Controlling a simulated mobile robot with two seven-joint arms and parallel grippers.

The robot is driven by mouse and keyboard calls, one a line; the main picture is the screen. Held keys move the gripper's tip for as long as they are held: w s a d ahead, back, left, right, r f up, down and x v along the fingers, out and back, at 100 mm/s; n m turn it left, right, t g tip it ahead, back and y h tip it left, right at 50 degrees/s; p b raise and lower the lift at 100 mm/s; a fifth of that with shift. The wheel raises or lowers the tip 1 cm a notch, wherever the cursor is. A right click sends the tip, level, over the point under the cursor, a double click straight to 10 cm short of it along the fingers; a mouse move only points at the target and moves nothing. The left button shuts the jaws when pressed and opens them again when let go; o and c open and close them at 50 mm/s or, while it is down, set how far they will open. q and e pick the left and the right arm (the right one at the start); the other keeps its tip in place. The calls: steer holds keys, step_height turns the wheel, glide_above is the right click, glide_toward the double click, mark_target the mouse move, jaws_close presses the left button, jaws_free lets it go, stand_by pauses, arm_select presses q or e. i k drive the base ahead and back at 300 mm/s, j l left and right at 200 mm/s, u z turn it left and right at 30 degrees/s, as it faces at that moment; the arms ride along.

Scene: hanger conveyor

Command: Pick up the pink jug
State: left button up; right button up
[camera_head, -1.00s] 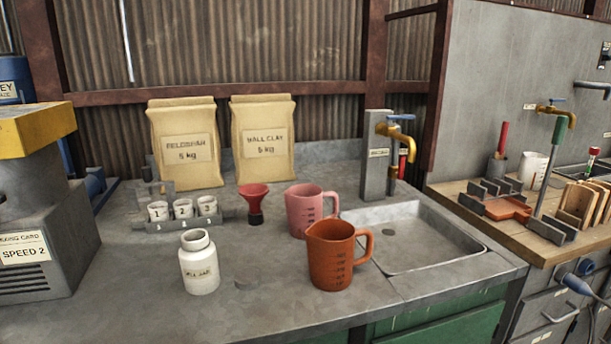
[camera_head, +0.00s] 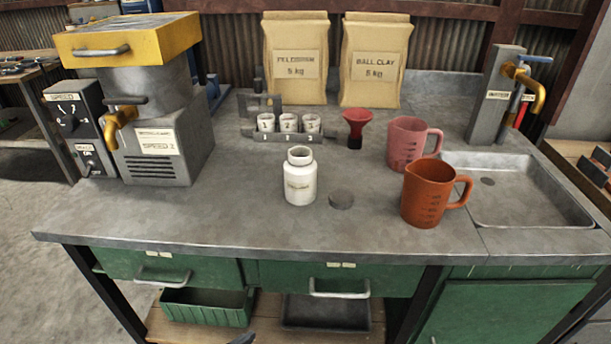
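The pink jug (camera_head: 405,146) stands upright on the grey worktop (camera_head: 240,214), left of the sink. Its handle points right. An orange jug (camera_head: 424,198) stands in front of it and hides part of its lower right side. Neither of my grippers can be made out in the head view. A small dark piece at the bottom edge is too cut off to identify.
The sink (camera_head: 560,212) and tap (camera_head: 522,76) are right. The front left worktop is clear.

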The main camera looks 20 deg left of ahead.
mark_target(407, 135)
steer(key=l+u, duration=0.9)
steer(key=l, duration=0.25)
steer(key=k+l+u, duration=0.15)
steer(key=l+u, duration=0.35)
